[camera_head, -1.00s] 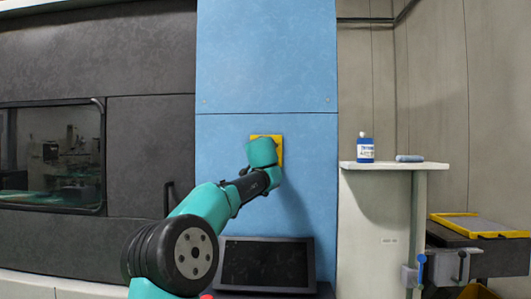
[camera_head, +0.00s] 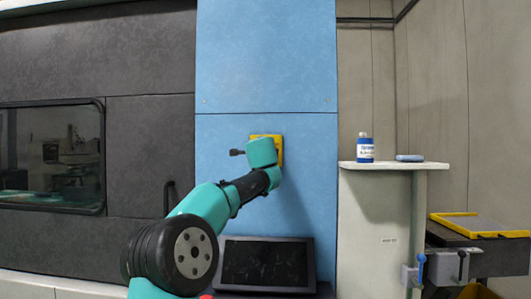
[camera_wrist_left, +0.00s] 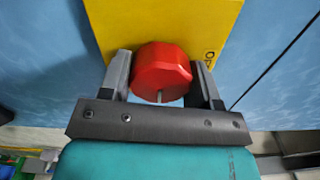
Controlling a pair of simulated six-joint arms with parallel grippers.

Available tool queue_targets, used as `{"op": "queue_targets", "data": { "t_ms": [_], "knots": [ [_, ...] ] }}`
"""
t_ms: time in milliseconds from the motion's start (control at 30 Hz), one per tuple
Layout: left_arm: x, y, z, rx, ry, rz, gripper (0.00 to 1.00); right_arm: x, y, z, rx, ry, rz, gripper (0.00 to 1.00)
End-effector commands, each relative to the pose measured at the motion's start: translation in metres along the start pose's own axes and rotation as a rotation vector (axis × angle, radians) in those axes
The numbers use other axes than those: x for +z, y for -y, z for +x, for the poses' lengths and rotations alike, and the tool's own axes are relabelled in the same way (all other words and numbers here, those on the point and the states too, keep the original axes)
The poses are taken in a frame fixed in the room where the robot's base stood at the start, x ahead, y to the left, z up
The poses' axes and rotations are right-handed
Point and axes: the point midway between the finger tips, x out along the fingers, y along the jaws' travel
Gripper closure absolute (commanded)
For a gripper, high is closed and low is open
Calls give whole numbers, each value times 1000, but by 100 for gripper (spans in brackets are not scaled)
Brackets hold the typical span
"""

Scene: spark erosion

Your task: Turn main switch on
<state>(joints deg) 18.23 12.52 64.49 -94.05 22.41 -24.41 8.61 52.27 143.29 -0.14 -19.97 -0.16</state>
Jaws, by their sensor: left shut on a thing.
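The main switch is a red knob (camera_wrist_left: 161,70) on a yellow plate (camera_wrist_left: 165,22), seen close up in the left wrist view. In the head view the yellow plate (camera_head: 267,137) shows on the blue cabinet front, and my wrist hides the knob. My left gripper (camera_wrist_left: 160,74) is shut on the red knob, with one grey finger on each side of it. A small dark marking shows on the plate beside the right finger; I cannot read it fully. My right gripper is not in view.
A dark monitor (camera_head: 265,263) stands below my left arm. A machine window (camera_head: 50,157) is at the left. The blue panel around the plate is clear.

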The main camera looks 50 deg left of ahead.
Motion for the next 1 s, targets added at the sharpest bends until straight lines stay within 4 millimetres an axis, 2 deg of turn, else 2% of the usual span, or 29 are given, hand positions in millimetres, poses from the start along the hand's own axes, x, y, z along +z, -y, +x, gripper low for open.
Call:
{"op": "queue_targets", "data": {
  "t_ms": [500, 533, 600, 800, 1000],
  "knots": [
    [0, 0, 0, -1, -1, 32, 67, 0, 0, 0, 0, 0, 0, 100],
    [0, 0, 0, -1, -1, 32, 42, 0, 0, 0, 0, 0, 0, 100],
    [0, 0, 0, -1, -1, 31, 36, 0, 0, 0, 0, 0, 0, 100],
    [0, 0, 0, 0, -1, 30, 18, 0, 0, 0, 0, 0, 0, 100],
    [0, 0, 0, 0, 0, 30, 18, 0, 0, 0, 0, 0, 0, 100]
  ]
}}
